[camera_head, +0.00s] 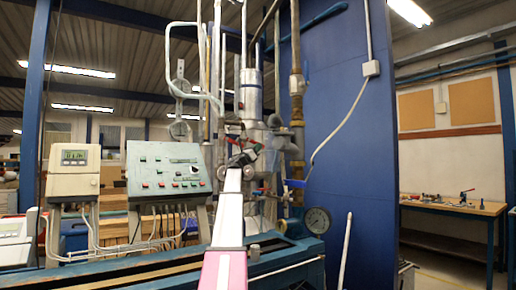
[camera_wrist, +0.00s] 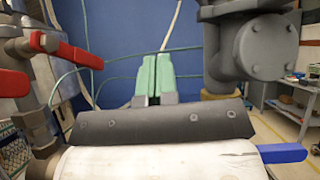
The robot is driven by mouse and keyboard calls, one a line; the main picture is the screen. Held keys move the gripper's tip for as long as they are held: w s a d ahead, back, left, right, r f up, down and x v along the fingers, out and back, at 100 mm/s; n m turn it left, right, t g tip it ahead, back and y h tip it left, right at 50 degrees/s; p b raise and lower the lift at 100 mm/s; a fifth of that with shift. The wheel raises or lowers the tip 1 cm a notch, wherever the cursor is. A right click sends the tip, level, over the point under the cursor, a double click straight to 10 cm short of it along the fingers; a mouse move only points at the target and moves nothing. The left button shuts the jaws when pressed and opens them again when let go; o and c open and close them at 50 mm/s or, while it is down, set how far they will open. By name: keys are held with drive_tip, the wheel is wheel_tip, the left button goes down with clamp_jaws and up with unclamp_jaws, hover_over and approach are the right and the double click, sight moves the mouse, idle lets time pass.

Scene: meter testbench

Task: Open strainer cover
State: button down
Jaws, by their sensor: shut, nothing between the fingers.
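My gripper (camera_wrist: 152,72) shows in the wrist view with its two pale green fingers side by side, shut and empty. A grey metal body with a round bolted flange (camera_wrist: 267,47) stands to the right of the fingers, apart from them; it may be the strainer cover, but I cannot tell for sure. In the head view my gripper (camera_head: 243,150) is in front of the vertical pipework (camera_head: 250,95), partly blending with it. My arm and the gripper hide part of the fittings there, and the cover cannot be made out.
Red valve handles (camera_wrist: 72,54) are at the left in the wrist view. A blue handle (camera_wrist: 282,153) is low at the right. A blue panel (camera_head: 345,140) is behind.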

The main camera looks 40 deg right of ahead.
drive_tip(key=s+d+r, duration=0.1)
drive_tip(key=d+r, duration=0.6)
drive_tip(key=r, duration=0.1)
drive_tip(key=shift+r, duration=0.3)
drive_tip(key=shift+r, duration=0.1)
drive_tip(key=shift+s+a+r+m+g, duration=0.1)
drive_tip(key=shift+r+m+g, duration=0.2)
drive_tip(key=shift+m+g, duration=0.3)
drive_tip(key=shift+s+r+m+g, duration=0.1)
drive_tip(key=shift+r+m+g, duration=0.2)
drive_tip(key=shift+m+g, duration=0.25)
